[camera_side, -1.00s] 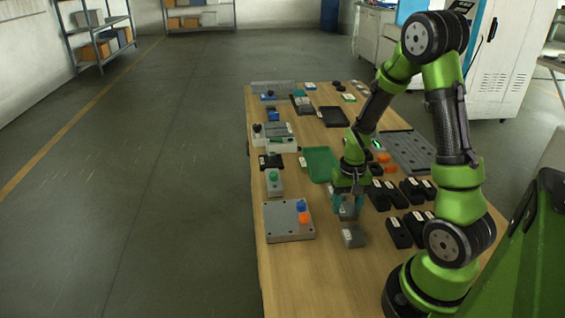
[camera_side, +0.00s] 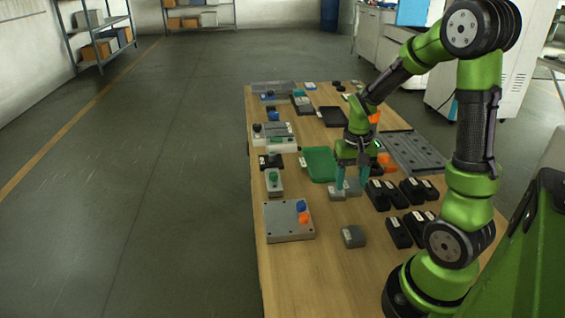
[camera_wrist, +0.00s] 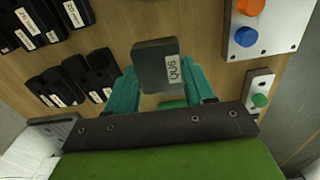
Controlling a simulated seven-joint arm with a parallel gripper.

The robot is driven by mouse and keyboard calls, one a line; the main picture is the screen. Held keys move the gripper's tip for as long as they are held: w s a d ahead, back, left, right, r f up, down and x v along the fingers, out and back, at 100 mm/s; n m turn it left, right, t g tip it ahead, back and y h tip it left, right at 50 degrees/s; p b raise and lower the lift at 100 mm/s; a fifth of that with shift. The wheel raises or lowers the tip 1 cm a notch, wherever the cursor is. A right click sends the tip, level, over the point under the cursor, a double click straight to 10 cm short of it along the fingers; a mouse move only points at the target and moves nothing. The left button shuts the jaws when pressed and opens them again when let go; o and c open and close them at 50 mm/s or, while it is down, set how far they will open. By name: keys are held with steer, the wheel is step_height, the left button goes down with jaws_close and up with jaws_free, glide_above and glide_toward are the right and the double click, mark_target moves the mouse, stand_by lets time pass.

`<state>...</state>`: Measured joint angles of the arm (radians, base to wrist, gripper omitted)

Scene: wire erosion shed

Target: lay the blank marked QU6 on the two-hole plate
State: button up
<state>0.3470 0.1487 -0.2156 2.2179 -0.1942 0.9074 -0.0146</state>
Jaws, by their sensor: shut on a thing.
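My gripper (camera_side: 354,184) is shut on the grey blank marked QU6 (camera_wrist: 157,62). In the wrist view the blank sits between the two teal fingers (camera_wrist: 160,90), with its white label at its right side. In the side view the held blank (camera_side: 338,192) shows partly behind the fingers, in front of the green tray; I cannot tell its height above the table. Another grey block (camera_side: 353,236) lies on the table nearer the side camera; its marking is unreadable. A large grey plate (camera_side: 415,152) lies at the right edge; I cannot make out two holes on any plate.
Several labelled black blocks (camera_side: 398,232) stand right of my gripper. A grey panel with blue and orange knobs (camera_side: 280,225) lies left, with a green-button box (camera_side: 273,183) behind it. The green tray (camera_side: 318,160) lies just behind. Bare wood is clear at the front.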

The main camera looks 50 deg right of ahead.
steer(key=w+a+n, duration=0.1)
steer(key=w+a, duration=0.3)
steer(key=w+a+n, duration=0.1)
steer(key=w+a, duration=0.2)
steer(key=a, duration=0.1)
steer(key=shift+w+a+r, duration=0.15)
steer(key=shift+w, duration=0.2)
steer(key=shift+m, duration=0.4)
steer(key=w+a, duration=0.5)
steer(key=a, duration=0.2)
steer(key=shift+w+a, duration=0.1)
steer(key=shift+w, duration=0.3)
steer(key=shift+w+m, duration=0.1)
steer(key=shift+m, duration=0.2)
glide_above(272, 216)
steer(key=shift+a+f, duration=0.1)
steer(key=shift+f, duration=2.05)
steer(key=shift+f, duration=0.7)
steer(key=o, duration=1.7)
steer(key=shift+o, duration=0.2)
step_height(272, 216, up, 7)
